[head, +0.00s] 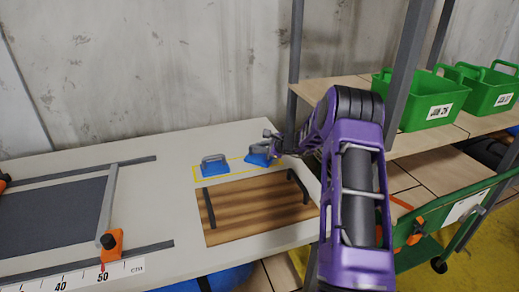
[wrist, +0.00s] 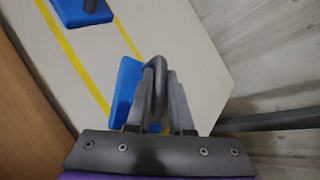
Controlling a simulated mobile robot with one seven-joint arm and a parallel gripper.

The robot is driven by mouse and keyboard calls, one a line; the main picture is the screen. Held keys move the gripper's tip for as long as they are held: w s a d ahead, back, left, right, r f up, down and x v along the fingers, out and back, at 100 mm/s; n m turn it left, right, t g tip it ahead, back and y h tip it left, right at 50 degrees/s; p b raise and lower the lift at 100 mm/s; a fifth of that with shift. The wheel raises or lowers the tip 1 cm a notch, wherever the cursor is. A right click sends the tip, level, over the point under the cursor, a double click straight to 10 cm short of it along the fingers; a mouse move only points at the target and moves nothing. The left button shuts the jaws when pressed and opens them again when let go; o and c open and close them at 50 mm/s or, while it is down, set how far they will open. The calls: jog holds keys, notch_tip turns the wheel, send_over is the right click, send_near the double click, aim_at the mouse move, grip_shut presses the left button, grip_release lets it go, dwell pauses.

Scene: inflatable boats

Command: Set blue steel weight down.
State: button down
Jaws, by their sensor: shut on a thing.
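My gripper (head: 272,140) is shut on the grey handle of a blue steel weight (head: 258,158) at the right part of the white table. In the wrist view the fingers (wrist: 160,98) close around the looped handle, and the weight's blue base (wrist: 124,86) shows beside them, partly hidden by them. The held weight is at or just above the yellow-outlined area (head: 196,177); I cannot tell whether it touches the table. A second blue weight (head: 214,166) with a grey handle stands inside the outline to the left. It also shows at the top left of the wrist view (wrist: 82,12).
A brown wooden board (head: 250,212) with two black handles lies in front of the weights. A dark mat (head: 50,222), rails and a centimetre ruler (head: 75,278) are at left. A shelf post (head: 295,60) and green crates (head: 425,98) stand at right, a grey wall behind.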

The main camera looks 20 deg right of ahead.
jog(key=shift+w, duration=0.1)
jog(key=c, duration=1.2)
grip_release()
jog(key=shift+f, duration=0.1)
jog(key=o, duration=0.4)
jog(key=shift+r, duration=0.2)
jog(key=v, duration=1.2)
jog(key=shift+f, duration=0.15)
